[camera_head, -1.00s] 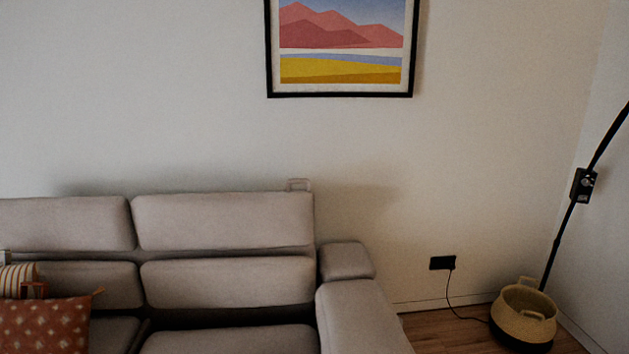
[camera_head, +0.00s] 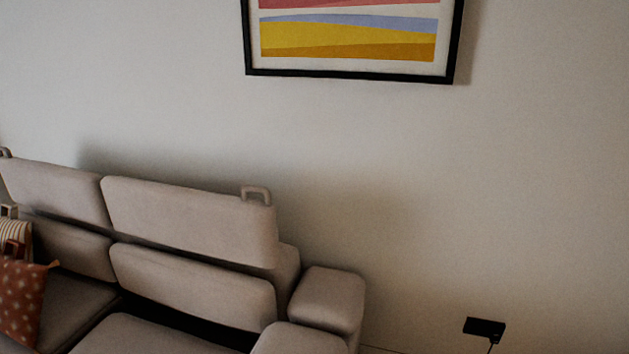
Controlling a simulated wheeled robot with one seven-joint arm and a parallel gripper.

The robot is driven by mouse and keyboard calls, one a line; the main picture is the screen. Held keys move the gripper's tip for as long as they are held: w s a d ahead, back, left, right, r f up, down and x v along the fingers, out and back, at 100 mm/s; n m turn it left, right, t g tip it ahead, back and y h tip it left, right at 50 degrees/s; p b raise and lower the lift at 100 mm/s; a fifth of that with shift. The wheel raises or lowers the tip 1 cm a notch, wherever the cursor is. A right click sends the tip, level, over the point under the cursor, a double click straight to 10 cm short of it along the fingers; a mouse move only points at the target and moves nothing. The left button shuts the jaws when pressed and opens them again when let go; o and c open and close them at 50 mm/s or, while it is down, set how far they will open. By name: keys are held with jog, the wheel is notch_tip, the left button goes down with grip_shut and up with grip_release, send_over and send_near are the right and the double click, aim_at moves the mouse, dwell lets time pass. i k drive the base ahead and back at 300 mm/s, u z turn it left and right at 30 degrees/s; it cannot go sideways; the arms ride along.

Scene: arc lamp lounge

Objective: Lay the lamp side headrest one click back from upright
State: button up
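The lamp side headrest (camera_head: 190,222) is the right one of two beige headrests on the sofa, in the head view. It stands raised above its seat back (camera_head: 190,288), and its exact click cannot be told. A small loop handle (camera_head: 256,192) stands up at its top right corner. The other headrest (camera_head: 52,190) is to its left, with a loop at its far left end. The lamp is outside the current view. My gripper is not in view.
The sofa's right armrest (camera_head: 328,298) stands beside the lamp side seat. Patterned cushions (camera_head: 20,298) with loops lie at the left. A framed picture (camera_head: 350,75) hangs on the wall above. A black wall socket (camera_head: 484,327) with a cord is low at the right.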

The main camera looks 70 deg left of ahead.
aim_at(242, 229)
jog(key=i, duration=0.45)
jog(key=u, duration=1.35)
jog(key=i, duration=2.05)
jog(key=u, duration=4.65)
jog(key=k, duration=0.15)
